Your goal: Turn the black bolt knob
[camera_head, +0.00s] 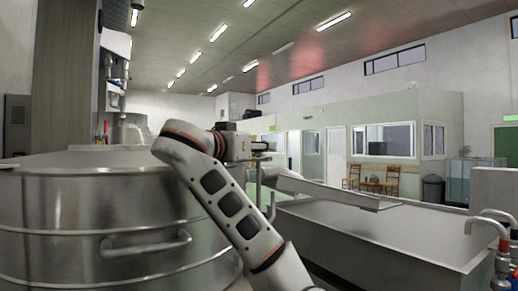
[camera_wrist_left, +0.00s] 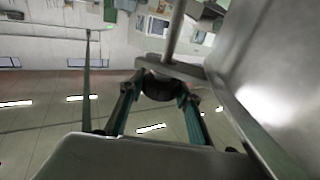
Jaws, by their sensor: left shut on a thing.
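The black bolt knob (camera_wrist_left: 162,88) shows in the left wrist view as a dark rounded shape between my fingertips. A grey metal bar and a thin rod meet just beyond it. My left gripper (camera_wrist_left: 158,94) is shut on the knob, one finger on each side. In the head view my left gripper (camera_head: 264,147) is small and far off, beside a thin upright metal post near the trough. The knob cannot be made out there. My right gripper is in neither view.
A large steel vat (camera_head: 70,222) with a bar handle stands at the left. A long steel trough (camera_head: 385,240) fills the right, with red-handled pipes (camera_head: 499,232) at its near end. A smooth metal wall (camera_wrist_left: 275,75) is close on the right in the wrist view.

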